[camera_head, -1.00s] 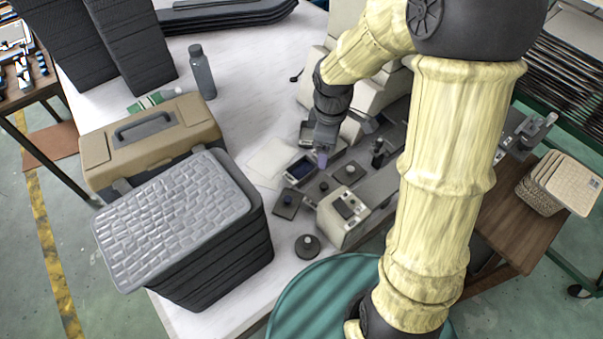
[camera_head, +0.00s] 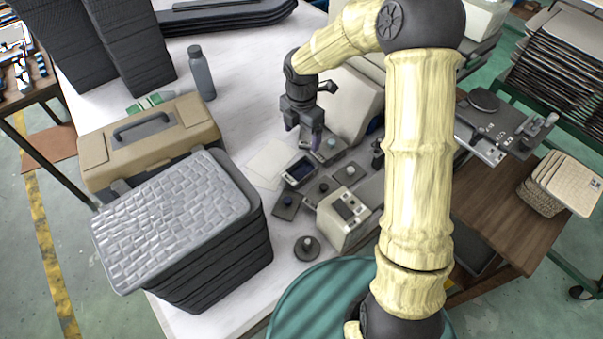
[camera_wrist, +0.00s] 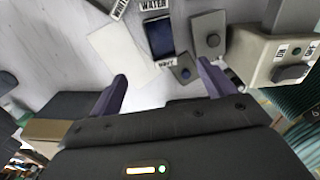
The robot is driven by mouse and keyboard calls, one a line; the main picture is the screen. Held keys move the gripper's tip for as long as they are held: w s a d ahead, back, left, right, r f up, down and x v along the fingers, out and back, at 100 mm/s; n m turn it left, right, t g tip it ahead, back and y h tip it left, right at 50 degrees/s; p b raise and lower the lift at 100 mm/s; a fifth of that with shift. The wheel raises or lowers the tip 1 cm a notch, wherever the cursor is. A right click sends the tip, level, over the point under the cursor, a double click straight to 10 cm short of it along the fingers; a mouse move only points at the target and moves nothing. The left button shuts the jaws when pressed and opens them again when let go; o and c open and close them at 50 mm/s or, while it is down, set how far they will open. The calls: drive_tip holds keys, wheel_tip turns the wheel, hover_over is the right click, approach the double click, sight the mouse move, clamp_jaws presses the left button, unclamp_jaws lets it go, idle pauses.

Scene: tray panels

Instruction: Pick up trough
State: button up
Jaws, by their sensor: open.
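A small rectangular trough (camera_head: 299,171) with a pale rim and dark blue inside lies on the white table. In the wrist view the trough (camera_wrist: 160,38) lies beyond my fingertips, with a "WATER" label at its far end. My gripper (camera_head: 304,136) is open and empty, pointing down, and shows behind the trough in the head view. In the wrist view my gripper (camera_wrist: 163,76) has its two purple fingers spread wide, with the trough's near end roughly between their lines. The gripper appears apart from the trough.
A dark square plate with a blue knob (camera_head: 287,202) lies close to the trough. Other knobbed plates (camera_head: 349,174) and a beige control box (camera_head: 344,215) stand to its right. A white sheet (camera_head: 268,160) lies left. A toolbox (camera_head: 150,140) and stacked grey trays (camera_head: 180,215) stand further left.

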hover_over(301, 175)
wheel_tip(301, 175, down, 11)
drive_tip(key=shift+d+f+p, duration=0.1)
drive_tip(key=shift+p, duration=0.2)
drive_tip(key=shift+s+f+p, duration=0.15)
drive_tip(key=shift+f+p, duration=0.35)
drive_tip(key=shift+f, duration=2.05)
drive_tip(key=c, duration=1.2)
drive_tip(key=shift+c, duration=0.2)
drive_tip(key=shift+r, duration=0.15)
